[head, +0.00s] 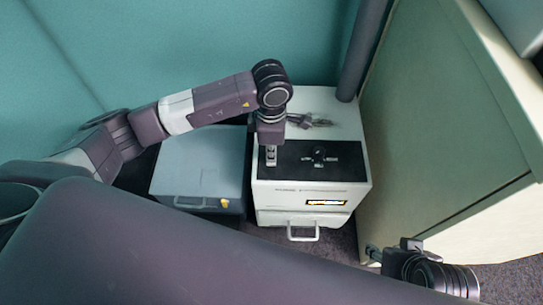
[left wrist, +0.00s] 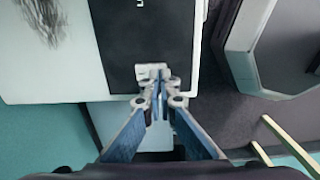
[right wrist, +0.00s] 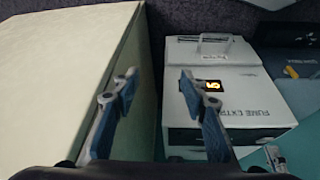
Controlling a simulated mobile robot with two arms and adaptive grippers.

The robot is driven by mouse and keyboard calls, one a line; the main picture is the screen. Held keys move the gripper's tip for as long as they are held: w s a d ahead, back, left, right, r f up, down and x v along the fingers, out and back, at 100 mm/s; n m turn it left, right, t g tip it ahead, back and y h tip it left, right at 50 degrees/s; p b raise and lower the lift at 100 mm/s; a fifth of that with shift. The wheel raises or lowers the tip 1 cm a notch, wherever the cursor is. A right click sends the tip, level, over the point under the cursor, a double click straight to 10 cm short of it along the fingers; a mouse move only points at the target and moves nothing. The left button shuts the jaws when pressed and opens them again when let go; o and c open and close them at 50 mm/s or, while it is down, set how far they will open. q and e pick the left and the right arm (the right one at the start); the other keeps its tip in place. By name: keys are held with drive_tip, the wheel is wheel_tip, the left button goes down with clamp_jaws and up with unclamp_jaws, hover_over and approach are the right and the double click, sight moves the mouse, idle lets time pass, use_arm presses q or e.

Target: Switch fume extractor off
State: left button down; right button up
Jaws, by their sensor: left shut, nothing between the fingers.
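The fume extractor (head: 312,190) is a white box with a black top panel, a dark knob (head: 319,154) and a lit orange display (head: 326,203). My left gripper (head: 271,160) points down at the left part of the panel. In the left wrist view its shut, empty fingertips (left wrist: 157,80) are at a small pale switch (left wrist: 150,70) near the panel's end and partly hide it; I cannot tell whether they touch it. The switch's position is unclear. My right gripper (right wrist: 158,78) is open and empty; its view shows the extractor's lettered side (right wrist: 225,105) and lit display (right wrist: 211,87).
A grey case (head: 200,175) stands left of the extractor. A pale cabinet (head: 440,140) stands close on the right, beside my right gripper. A teal wall (head: 180,50) is behind. A handle (head: 303,233) sticks out from the extractor's lower front.

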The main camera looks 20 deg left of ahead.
use_arm(q)
drive_tip(key=shift+f+b, duration=0.35)
drive_tip(key=shift+f, duration=0.1)
use_arm(e)
drive_tip(key=shift+w+a+r+t, duration=0.2)
drive_tip(key=shift+w+t, duration=0.05)
drive_tip(key=shift+w, duration=0.35)
drive_tip(key=shift+w+a+r+t, duration=0.15)
drive_tip(key=shift+w+t, duration=0.15)
drive_tip(key=shift+w, duration=0.3)
drive_tip(key=shift+w+a+r+t, duration=0.2)
drive_tip(key=shift+w+t, duration=0.05)
drive_tip(key=shift+w, duration=0.35)
idle(0.4)
